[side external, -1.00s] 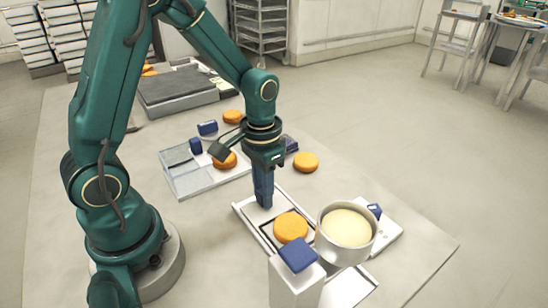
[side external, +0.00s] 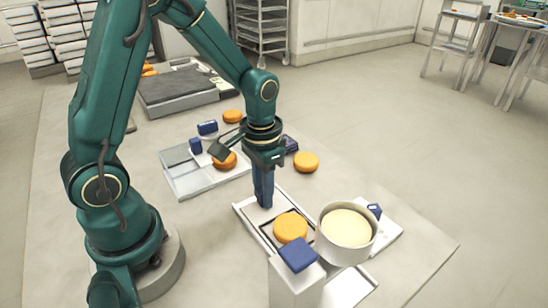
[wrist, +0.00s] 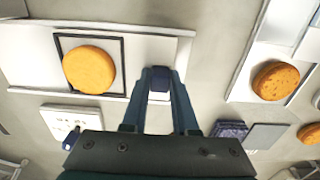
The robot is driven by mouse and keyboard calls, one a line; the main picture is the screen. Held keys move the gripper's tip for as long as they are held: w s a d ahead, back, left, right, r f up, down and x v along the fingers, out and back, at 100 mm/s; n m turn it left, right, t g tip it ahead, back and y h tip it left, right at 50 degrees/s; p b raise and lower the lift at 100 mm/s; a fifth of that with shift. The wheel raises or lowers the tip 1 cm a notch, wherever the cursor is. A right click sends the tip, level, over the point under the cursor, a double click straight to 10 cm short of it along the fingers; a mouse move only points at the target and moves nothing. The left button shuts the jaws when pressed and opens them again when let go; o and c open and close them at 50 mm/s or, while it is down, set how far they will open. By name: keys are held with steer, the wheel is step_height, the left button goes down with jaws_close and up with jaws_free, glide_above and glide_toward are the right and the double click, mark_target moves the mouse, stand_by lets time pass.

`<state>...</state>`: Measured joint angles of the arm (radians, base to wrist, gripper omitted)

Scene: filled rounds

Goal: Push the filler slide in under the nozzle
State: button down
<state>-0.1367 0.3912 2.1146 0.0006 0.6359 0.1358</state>
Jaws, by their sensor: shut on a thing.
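The filler slide is a white tray (side external: 246,213) lying in a low-railed track. It carries an orange round (side external: 290,228) inside a dark square frame, and in the wrist view the round (wrist: 89,70) sits within that frame. My gripper (side external: 264,204) points straight down at the slide's far end. In the wrist view its fingertips close on a small dark blue handle (wrist: 160,74). A grey hopper (side external: 332,251) full of cream stands just right of the round in the side view. The nozzle beneath the hopper is hidden. The round lies beside the hopper, not under it.
A white post with a blue cap (side external: 297,254) stands in front of the track. A white box with a blue knob (side external: 374,211) sits right of the hopper. A glassy tray (side external: 190,178) and loose orange rounds (side external: 306,162) lie behind. The bench's front right is clear.

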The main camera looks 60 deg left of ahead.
mark_target(301, 230)
steer(key=d, duration=1.1)
steer(key=shift+d, duration=0.3)
steer(key=shift+w, duration=0.1)
steer(key=c, duration=0.7)
jaws_free()
steer(key=shift+r, duration=0.15)
steer(key=shift+r, duration=2.45)
